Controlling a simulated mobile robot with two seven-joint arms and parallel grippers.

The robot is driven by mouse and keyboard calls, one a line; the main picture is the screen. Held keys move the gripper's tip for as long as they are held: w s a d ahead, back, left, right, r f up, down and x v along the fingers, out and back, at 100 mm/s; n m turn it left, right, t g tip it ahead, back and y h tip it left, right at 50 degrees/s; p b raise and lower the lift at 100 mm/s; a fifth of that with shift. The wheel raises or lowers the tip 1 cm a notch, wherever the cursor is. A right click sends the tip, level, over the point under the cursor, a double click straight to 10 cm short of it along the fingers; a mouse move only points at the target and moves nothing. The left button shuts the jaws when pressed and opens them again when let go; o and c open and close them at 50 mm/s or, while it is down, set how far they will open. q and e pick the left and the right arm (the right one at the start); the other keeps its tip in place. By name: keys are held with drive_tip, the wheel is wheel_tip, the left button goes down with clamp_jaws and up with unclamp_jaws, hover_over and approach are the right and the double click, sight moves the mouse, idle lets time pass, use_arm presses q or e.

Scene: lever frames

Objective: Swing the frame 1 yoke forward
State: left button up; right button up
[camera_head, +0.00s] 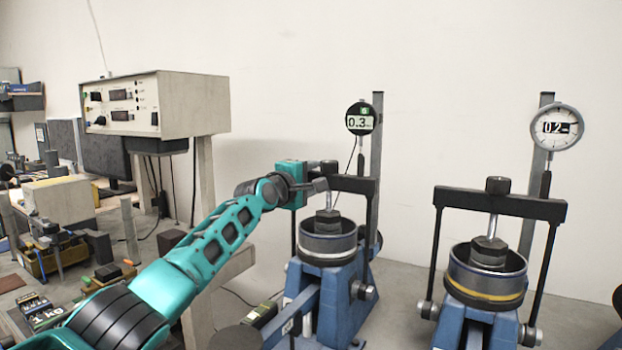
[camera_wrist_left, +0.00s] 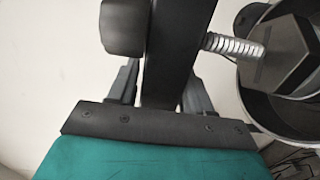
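The left lever frame is blue, with a black yoke (camera_head: 356,184) across its top, above a round metal cell (camera_head: 328,246). I take this as the frame 1 yoke; I can read no frame number. My left gripper (camera_head: 318,186) is at the left part of the yoke's crossbar. In the left wrist view the dark crossbar (camera_wrist_left: 174,45) runs between the two fingers of my left gripper (camera_wrist_left: 163,88), which sit close against its sides. A threaded rod (camera_wrist_left: 235,45) and hex nut (camera_wrist_left: 282,52) show beside it. My right gripper is out of view.
A second blue frame with its own yoke (camera_head: 500,201) and dial gauge (camera_head: 557,128) stands to the right. A dial gauge (camera_head: 360,118) is above the left frame. A beige instrument box (camera_head: 155,105) and a cluttered bench are at the left.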

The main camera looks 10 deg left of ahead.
use_arm(q)
clamp_jaws()
idle(0.4)
drive_tip(key=shift+s+a+f+t, duration=0.1)
drive_tip(key=shift+s+a+t, duration=0.1)
drive_tip(key=shift+s, duration=0.3)
drive_tip(key=shift+s+a+t, duration=0.2)
drive_tip(key=shift+s, duration=0.25)
drive_tip(key=s+a+f+t+h+b, duration=0.1)
drive_tip(key=s+a+f+t, duration=0.2)
drive_tip(key=s, duration=0.8)
drive_tip(key=shift+a+f+h+b, duration=0.2)
drive_tip(key=shift+a+h+b, duration=0.15)
drive_tip(key=shift+a, duration=0.4)
